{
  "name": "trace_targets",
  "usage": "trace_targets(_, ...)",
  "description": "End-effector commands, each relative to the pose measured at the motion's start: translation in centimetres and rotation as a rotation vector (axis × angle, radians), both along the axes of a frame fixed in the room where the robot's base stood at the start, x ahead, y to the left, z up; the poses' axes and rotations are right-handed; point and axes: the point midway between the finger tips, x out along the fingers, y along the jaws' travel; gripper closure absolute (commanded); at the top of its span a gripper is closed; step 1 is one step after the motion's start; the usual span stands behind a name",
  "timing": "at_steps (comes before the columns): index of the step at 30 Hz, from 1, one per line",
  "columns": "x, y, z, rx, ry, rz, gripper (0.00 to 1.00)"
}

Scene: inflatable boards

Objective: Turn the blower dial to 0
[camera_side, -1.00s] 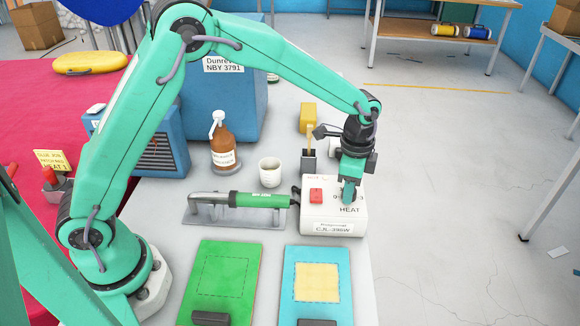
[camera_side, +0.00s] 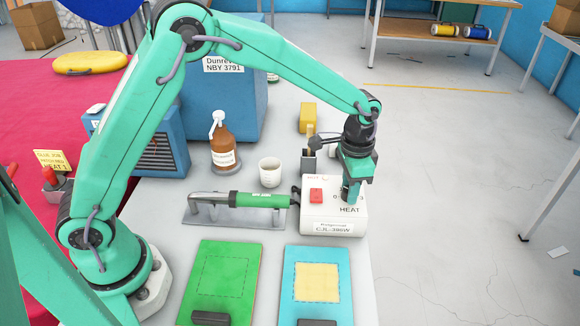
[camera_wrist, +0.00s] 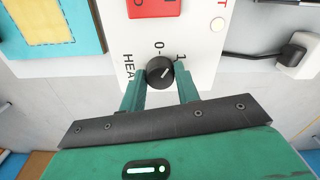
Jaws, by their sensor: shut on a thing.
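The blower's white control box (camera_side: 316,211) stands at the table's right side, with HEAT lettering and a red switch (camera_side: 316,195). Its black round dial (camera_wrist: 160,71) shows in the wrist view, with a white pointer line slanting up and right, toward the 1 mark. The 0 mark (camera_wrist: 158,46) is just above the dial. My gripper (camera_side: 349,195) points down onto the box, its fingers (camera_wrist: 160,76) shut on the dial from both sides. In the side view the gripper hides the dial. The green blower (camera_side: 258,200) lies on a grey stand left of the box.
A green board (camera_side: 222,275) and a cyan board (camera_side: 338,275) with a yellow patch lie in front. A white cup (camera_side: 270,173) and a brown bottle (camera_side: 223,148) stand behind the blower. A yellow note (camera_side: 50,160) at left reads HEAT 1.

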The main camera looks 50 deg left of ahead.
Motion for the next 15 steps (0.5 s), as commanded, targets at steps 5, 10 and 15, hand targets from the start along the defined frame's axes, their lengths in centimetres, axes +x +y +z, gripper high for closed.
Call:
trace_targets(5, 0.08, -0.05, 0.15, -0.001, -0.003, 0.166, 0.91)
trace_targets(10, 0.08, -0.06, 0.16, -0.002, -0.003, 0.321, 0.91)
trace_targets(15, 0.09, -0.06, 0.18, -0.002, -0.003, 0.450, 0.91)
